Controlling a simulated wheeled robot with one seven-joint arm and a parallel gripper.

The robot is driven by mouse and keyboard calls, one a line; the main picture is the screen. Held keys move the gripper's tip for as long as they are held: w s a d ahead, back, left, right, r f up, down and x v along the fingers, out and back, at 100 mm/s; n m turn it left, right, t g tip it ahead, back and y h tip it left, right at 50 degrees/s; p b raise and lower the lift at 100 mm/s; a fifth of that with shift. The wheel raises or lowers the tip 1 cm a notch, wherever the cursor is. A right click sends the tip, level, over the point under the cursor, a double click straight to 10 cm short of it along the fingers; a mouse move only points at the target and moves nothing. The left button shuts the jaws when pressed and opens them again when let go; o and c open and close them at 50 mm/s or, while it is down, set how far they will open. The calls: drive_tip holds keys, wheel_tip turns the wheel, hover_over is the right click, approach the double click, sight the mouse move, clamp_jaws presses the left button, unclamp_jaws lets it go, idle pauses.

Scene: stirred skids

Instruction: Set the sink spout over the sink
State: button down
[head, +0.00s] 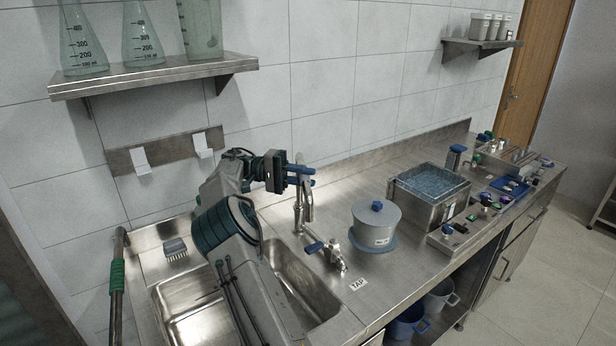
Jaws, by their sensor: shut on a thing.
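The metal sink spout (298,212) stands upright behind the right-hand basin, with a bent top and a short outlet pointing down on its right. My gripper (302,175) is at the top of the spout, shut on it by the blue part there. The sink has a left basin (190,312) and a right basin (308,284); my arm hides much of the area between them. The outlet appears near the right basin's back right edge; whether it is over the basin or the counter I cannot tell.
A blue-handled tap (330,252) stands in front of the spout by a TAP label (358,284). A lidded pot (376,225) and a water bath (430,190) stand to the right. A shelf (160,76) with glass flasks hangs above left. A brush (175,249) lies by the left basin.

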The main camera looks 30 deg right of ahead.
drive_tip(key=shift+a+r, duration=0.1)
drive_tip(key=c, duration=1.3)
unclamp_jaws()
drive_tip(key=shift+w+a, duration=0.1)
drive_tip(key=shift+d, duration=0.2)
